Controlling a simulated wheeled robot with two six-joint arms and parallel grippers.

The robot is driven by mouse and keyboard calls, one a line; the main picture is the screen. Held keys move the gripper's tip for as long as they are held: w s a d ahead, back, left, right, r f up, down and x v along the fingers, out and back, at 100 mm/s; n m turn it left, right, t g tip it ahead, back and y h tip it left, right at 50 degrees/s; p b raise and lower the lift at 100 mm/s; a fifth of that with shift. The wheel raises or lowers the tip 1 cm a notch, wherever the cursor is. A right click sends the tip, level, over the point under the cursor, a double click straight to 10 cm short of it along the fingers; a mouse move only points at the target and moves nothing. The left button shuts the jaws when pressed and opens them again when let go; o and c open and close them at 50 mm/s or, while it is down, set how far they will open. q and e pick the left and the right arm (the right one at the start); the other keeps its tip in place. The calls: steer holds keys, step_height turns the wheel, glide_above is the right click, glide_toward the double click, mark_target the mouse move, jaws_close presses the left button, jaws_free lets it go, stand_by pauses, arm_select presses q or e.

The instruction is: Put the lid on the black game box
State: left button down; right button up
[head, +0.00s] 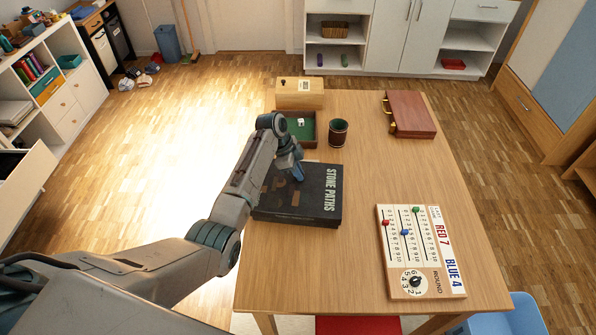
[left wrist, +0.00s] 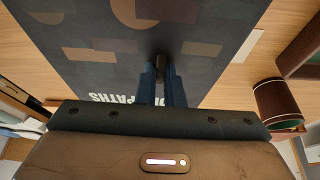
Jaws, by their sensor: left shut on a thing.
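The black game box (head: 290,221) lies on the wooden table, near its left edge. Its dark lid (head: 325,205), printed "STONE PATHS", is over it and looks flat; I cannot tell whether it is fully seated. In the left wrist view the lid (left wrist: 110,72) fills the upper middle, with tan and brown shapes on it. My left gripper (head: 297,176) points down onto the lid. In the left wrist view its two blue fingers (left wrist: 164,80) are shut on a small dark knob on the lid (left wrist: 166,66). My right gripper is not in view.
Behind the box are a green-lined tray (head: 301,128), a wooden box (head: 300,94) and a brown dice cup (head: 338,133). A brown case (head: 409,114) lies at the back right, a score board (head: 420,252) at the front right. The table between them is clear.

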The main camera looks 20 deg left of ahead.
arm_select(q)
steer(key=c, duration=1.5)
jaws_free()
steer(key=b+v, duration=0.2)
steer(key=v, duration=0.9)
steer(key=shift+d, duration=0.1)
steer(key=shift+s+f, duration=0.1)
steer(key=shift+f, duration=0.05)
